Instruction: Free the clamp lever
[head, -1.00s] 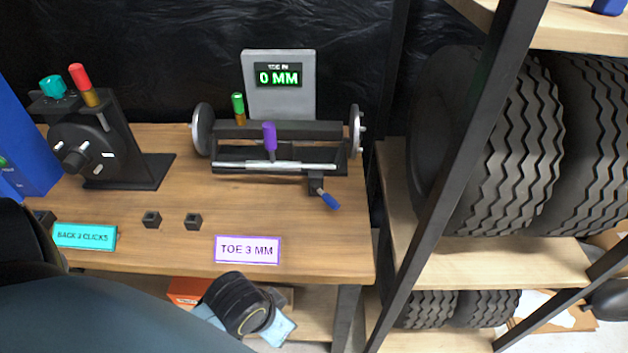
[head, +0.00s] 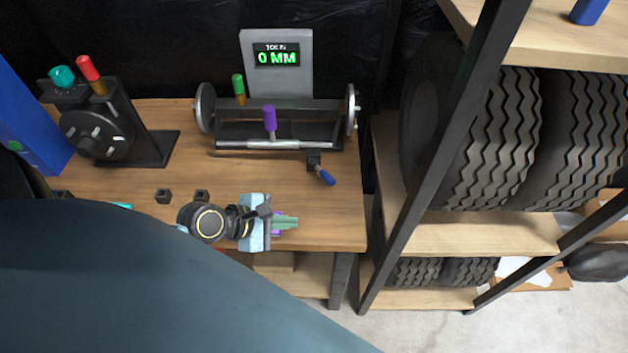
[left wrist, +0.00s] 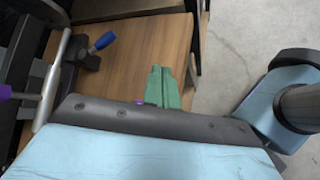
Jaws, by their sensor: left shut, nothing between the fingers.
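The clamp lever has a blue handle (head: 326,177) on a small black clamp block (head: 314,160) at the front right of the toe rig (head: 230,131). The handle slants down to the right. It also shows in the left wrist view (left wrist: 104,41). My left gripper (head: 292,222) has green fingers, shut and empty, above the bench's front edge, below and left of the blue handle and apart from it. In the left wrist view its green fingers (left wrist: 163,86) lie together. A purple-handled lever (head: 269,118) stands on the rig's silver bar.
The rig's display (head: 277,56) reads 0 MM. A green-topped peg (head: 238,87) stands behind the rig. A black stand (head: 97,135) with red and teal knobs is at left. Two small black blocks sit on the bench (head: 340,222). A tyre shelf (head: 425,190) stands right of the bench.

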